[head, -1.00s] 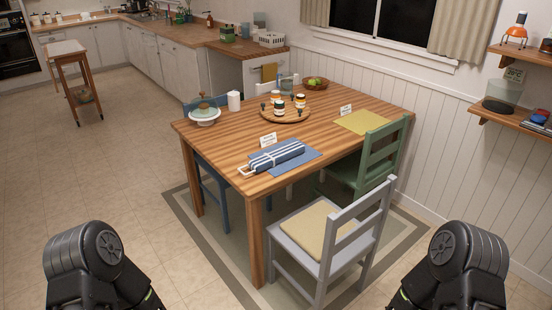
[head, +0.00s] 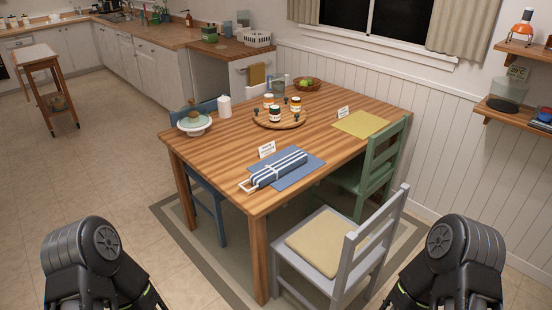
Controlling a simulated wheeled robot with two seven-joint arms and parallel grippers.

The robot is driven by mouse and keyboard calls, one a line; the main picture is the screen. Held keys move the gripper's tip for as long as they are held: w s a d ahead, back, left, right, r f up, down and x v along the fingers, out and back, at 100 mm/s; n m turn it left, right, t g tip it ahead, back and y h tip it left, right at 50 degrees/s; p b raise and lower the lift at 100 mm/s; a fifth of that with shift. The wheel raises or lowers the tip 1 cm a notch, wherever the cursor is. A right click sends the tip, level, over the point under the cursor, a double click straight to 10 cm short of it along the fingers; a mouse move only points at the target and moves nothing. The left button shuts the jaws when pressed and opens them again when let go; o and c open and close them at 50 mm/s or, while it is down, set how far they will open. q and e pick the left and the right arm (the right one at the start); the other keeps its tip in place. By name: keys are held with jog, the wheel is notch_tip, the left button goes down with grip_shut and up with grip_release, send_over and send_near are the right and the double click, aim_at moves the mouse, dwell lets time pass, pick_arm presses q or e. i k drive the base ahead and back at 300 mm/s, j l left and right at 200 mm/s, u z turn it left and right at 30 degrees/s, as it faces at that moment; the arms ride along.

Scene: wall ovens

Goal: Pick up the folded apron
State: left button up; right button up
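The folded apron (head: 278,168) is a blue bundle with white stripes and a white tie or strap looping out at its left end. It lies on a blue placemat (head: 310,172) near the front corner of the wooden table (head: 222,160). A small white label card (head: 267,149) stands just behind it. Only my two dark arms show, at the lower left and lower right, well in front of the table. Both grippers are outside the picture, so their state is hidden.
A grey chair (head: 365,238) with a tan cushion stands at the table's near right side. A green chair (head: 378,165) and a blue chair (head: 208,190) flank the table. A round wooden tray (head: 260,122) with jars sits mid-table.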

aim_at(263, 177)
jog(key=i+j, duration=0.2)
jog(key=i+j+z, duration=0.15)
jog(key=j, duration=0.25)
jog(key=i+j, duration=0.25)
jog(key=i+j+z, duration=0.15)
jog(key=j, duration=0.25)
jog(key=i+j, duration=0.25)
jog(key=i+j+z, duration=0.15)
jog(key=j, duration=0.25)
jog(key=i+j, duration=0.2)
jog(key=j, duration=0.2)
jog(key=i+j+z, duration=0.1)
jog(key=j, duration=0.25)
